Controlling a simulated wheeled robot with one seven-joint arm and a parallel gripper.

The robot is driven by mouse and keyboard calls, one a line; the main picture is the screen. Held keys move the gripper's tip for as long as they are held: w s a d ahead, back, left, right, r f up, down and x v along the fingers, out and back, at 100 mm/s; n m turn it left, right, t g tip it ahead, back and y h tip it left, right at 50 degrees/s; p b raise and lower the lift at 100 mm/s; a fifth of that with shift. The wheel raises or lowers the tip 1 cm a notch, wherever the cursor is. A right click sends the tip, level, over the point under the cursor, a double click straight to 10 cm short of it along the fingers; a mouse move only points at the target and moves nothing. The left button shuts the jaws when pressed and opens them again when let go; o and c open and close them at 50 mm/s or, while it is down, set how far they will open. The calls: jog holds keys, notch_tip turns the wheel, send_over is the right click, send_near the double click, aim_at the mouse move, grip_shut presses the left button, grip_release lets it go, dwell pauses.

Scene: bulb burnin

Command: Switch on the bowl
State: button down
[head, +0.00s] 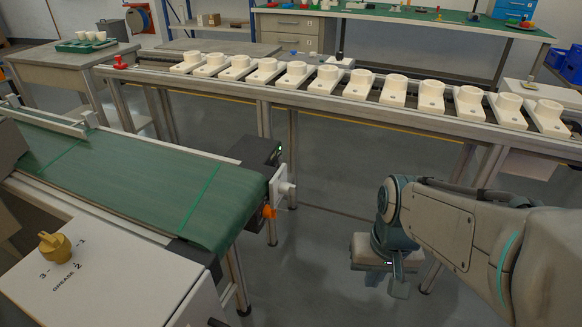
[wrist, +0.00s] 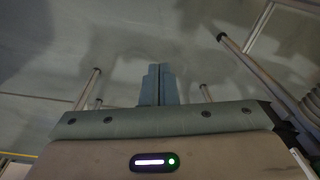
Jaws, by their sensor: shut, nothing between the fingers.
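I cannot make out a clear bowl or which thing the task's bowl is. The nearest in shape are several white round cup-like holders on flat bases, such as one in the middle (head: 297,70), in a row along the long rail table. Several small white cups (head: 90,36) stand in a green tray (head: 72,47) at the far left. My gripper (head: 398,287) hangs low at the right, over the floor in front of the rail table, apart from the holders. In the wrist view its fingers (wrist: 158,72) are together and empty, pointing at bare floor.
A green conveyor (head: 130,180) runs at the left, with an orange knob (head: 269,211) at its end. A white cabinet (head: 120,275) with a brass dial (head: 54,246), marked with numbers and "GREASE", stands in front. Bare grey floor (head: 320,250) lies between conveyor and arm.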

jog(key=w+a+f+m+y+p, duration=0.1)
jog(key=w+a+f+m+y, duration=0.15)
jog(key=w+m+y, duration=0.35)
jog(key=w+a+f+m+y+p, duration=0.1)
jog(key=w+a+f+m+y, duration=0.2)
jog(key=w, duration=0.4)
jog(key=w+a+f+m+y+p, duration=0.2)
jog(key=w+f+m+y, duration=0.1)
jog(key=w+m, duration=0.3)
jog(key=w+d+f+m+t+y, duration=0.3)
jog(key=w+m, duration=0.3)
jog(key=w, duration=0.3)
jog(key=shift+d+f+m+t, duration=0.15)
jog(key=shift+f+m+t, duration=0.15)
jog(key=shift+t, duration=0.6)
jog(key=shift+w, duration=0.1)
jog(key=b+x, duration=0.4)
jog(key=x, duration=1)
